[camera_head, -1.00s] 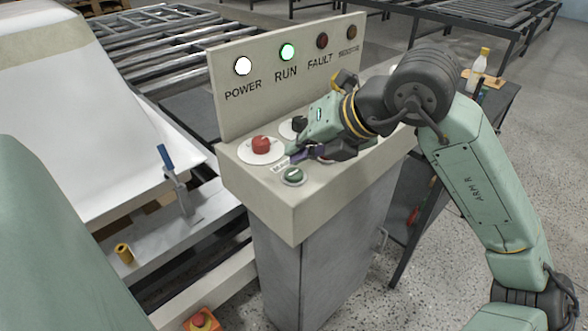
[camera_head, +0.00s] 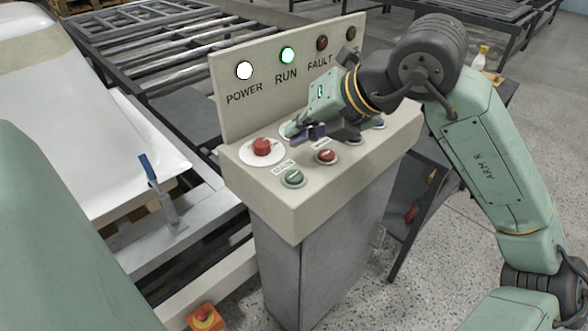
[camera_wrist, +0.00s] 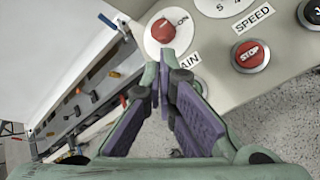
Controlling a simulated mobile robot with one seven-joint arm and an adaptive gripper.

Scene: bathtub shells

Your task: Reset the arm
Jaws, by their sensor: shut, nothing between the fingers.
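My gripper (camera_head: 308,132) is above the control console (camera_head: 268,203) and shows shut and empty, its purple finger pads together at the tips. In the wrist view my gripper (camera_wrist: 165,62) points toward the red rotary knob (camera_wrist: 163,31) on its white dial marked ON. The red knob (camera_head: 262,147) also shows in the head view, left of the gripper. A green button (camera_head: 293,177) and a red stop button (camera_head: 326,156) sit in front of and below it. My fingers appear apart from the controls. Part of the console top behind the gripper is hidden by my arm.
The panel carries POWER (camera_head: 244,70) and RUN (camera_head: 288,55) lamps, both lit, and a dark FAULT lamp (camera_head: 322,43). A blue-handled clamp (camera_head: 158,190) stands at the left beside the white shell (camera_head: 80,130).

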